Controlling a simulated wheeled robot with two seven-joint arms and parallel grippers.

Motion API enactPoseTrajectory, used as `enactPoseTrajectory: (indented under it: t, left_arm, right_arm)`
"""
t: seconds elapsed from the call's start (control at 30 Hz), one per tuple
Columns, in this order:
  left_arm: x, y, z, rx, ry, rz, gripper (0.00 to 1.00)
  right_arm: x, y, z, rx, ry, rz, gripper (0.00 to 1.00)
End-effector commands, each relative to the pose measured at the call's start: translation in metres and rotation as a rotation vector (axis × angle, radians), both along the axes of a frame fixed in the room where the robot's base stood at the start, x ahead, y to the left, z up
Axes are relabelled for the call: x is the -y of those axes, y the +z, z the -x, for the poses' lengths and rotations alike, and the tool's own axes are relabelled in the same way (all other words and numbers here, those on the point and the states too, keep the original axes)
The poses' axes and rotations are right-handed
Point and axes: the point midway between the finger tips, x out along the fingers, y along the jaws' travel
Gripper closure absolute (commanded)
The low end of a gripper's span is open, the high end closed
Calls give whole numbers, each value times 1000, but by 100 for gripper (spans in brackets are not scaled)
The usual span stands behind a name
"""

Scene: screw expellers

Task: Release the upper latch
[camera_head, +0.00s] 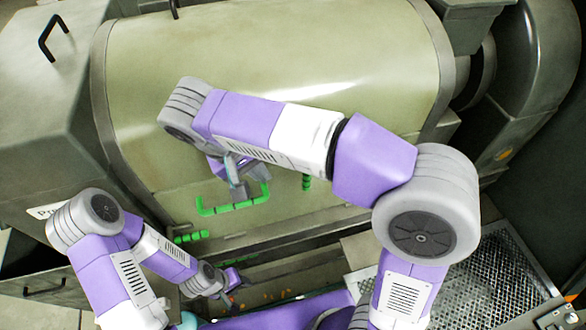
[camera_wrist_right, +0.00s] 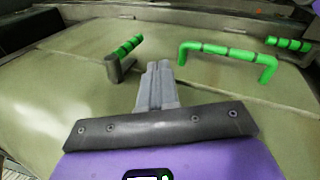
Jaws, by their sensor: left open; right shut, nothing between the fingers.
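Two green-gripped latches sit on the olive drum cover. The upper latch (camera_head: 307,181) shows just below my right forearm in the head view; in the right wrist view it is the left green grip on a dark bracket (camera_wrist_right: 125,52). The lower latch (camera_head: 190,237) is at the cover's lower left, and at the upper right of the wrist view (camera_wrist_right: 290,43). A green U-shaped handle (camera_head: 235,206) lies between them. My right gripper (camera_head: 237,187) is shut and empty, its fingertips (camera_wrist_right: 157,68) between the upper latch and the handle. My left gripper (camera_head: 235,288) is open, low in front of the machine.
The curved drum cover (camera_head: 290,60) fills the back. A grey box with a black handle (camera_head: 53,38) stands at left. A perforated metal tray (camera_head: 480,275) is at lower right. My right arm crosses in front of the cover and hides part of it.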

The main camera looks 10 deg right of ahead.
Motion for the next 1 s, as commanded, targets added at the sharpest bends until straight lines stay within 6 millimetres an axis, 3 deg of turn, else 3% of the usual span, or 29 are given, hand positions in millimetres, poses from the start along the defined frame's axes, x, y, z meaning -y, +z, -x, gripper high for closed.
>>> enactPoseTrajectory:
  t: [0.33, 0.77, 1.0]
  left_arm:
    - [0, -3, 0, 1, 0, 0, 57]
    - [0, -8, 0, 1, 0, 0, 57]
    - [0, 0, 0, 1, 0, 0, 57]
  right_arm:
    - [6, -16, -2, -4, -2, 2, 100]
    - [38, -97, -9, -8, -2, 2, 100]
    - [69, -94, -17, -3, -3, -1, 100]
